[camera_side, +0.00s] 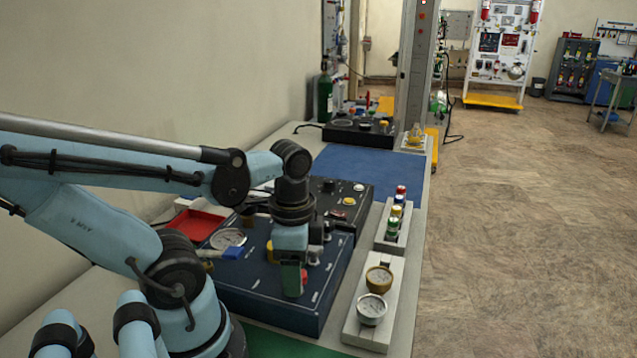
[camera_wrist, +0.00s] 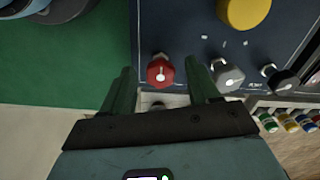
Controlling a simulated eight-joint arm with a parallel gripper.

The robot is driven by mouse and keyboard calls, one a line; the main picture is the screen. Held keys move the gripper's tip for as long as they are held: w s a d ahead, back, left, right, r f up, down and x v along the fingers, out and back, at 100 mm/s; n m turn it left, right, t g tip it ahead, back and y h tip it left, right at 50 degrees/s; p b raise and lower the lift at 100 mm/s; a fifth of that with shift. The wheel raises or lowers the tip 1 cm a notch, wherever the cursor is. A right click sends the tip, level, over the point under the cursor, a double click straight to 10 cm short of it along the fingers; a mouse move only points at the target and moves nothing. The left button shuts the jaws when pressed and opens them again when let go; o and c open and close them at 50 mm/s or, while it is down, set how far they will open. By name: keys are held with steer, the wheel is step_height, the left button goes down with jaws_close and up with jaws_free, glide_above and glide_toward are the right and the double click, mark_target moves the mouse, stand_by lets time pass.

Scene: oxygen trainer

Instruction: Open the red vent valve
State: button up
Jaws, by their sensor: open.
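The red vent valve (camera_wrist: 160,72) is a round red knob with a white pointer mark, near the edge of a dark blue panel (camera_wrist: 185,30). In the side view a bit of its red (camera_side: 304,275) shows beside my gripper (camera_side: 291,280), which is low over the panel's front part and hides the rest. In the wrist view my gripper (camera_wrist: 160,69) is open, with one green finger on each side of the red knob. I cannot tell whether either finger touches it. Nothing is held.
On the panel, a grey knob (camera_wrist: 228,76) and a black knob (camera_wrist: 280,80) sit right of the red one, and a large yellow knob (camera_wrist: 243,11) lies above. A rack of small coloured bottles (camera_side: 396,215) and two gauges (camera_side: 371,308) stand right of the panel.

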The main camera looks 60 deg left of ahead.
steer(key=c, duration=1)
steer(key=shift+c, duration=0.2)
steer(key=shift+n, duration=0.4)
steer(key=n, duration=0.5)
steer(key=shift+d+n, duration=0.1)
steer(key=shift+n, duration=0.2)
steer(key=n, duration=1.1)
steer(key=shift+w+d+n, duration=0.1)
steer(key=shift+n, duration=0.2)
steer(key=n, duration=0.5)
steer(key=shift+n, duration=0.4)
